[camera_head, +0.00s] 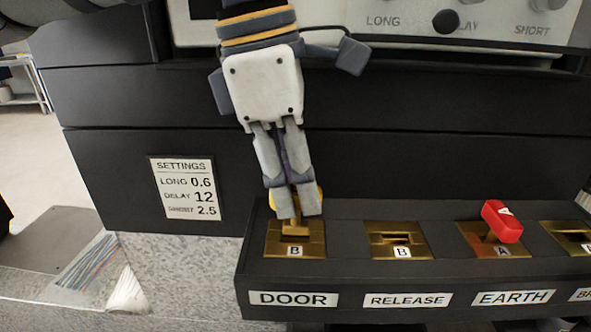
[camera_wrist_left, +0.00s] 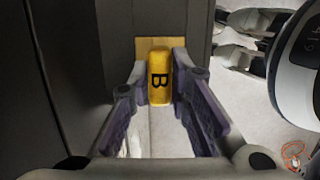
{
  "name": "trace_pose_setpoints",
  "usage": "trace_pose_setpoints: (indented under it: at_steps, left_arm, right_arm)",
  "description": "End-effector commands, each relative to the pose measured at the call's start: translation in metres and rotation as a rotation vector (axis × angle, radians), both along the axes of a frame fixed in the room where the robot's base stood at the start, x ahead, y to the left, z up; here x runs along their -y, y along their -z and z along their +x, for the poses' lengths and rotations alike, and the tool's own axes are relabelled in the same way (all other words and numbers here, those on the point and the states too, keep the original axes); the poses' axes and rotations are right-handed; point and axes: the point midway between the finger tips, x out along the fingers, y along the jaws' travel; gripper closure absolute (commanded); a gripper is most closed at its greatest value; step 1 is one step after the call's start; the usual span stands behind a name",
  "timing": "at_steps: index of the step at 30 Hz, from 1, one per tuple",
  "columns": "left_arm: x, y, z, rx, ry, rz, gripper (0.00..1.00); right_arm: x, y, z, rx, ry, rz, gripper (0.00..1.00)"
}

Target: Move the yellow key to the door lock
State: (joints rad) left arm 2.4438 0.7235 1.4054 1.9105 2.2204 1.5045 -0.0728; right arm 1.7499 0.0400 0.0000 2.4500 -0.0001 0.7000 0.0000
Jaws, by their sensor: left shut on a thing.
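The yellow key (camera_wrist_left: 159,78), marked B, is between the fingers of my left gripper (camera_wrist_left: 159,85), which is shut on it. In the head view, my left gripper (camera_head: 294,205) comes down over the door lock, and only a little of the yellow key (camera_head: 319,196) shows behind the fingers. The door lock (camera_head: 296,246) is a brass plate marked B above the DOOR label. The key's lower end meets or nearly meets the plate; I cannot tell whether it is seated in the slot. My right gripper is not in view.
The release lock (camera_head: 398,240) beside it is an empty brass slot marked B. A red key (camera_head: 502,222) marked A stands in the earth lock (camera_head: 494,243). A settings card (camera_head: 186,187) is on the dark panel. A control panel with knobs (camera_head: 446,21) is above.

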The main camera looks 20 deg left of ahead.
Motion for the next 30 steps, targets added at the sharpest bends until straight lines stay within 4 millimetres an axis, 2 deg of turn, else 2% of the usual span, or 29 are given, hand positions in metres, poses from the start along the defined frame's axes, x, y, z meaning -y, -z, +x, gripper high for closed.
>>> trace_pose_setpoints:
  at_steps: [11,30]
  left_arm:
    - [0.0,0.0,0.0,0.001,0.0,0.0,1.0]
    - [0.0,0.018,0.0,0.0,-0.001,0.001,1.0]
  right_arm:
    - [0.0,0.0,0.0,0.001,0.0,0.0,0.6]
    - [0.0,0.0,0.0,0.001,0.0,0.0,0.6]
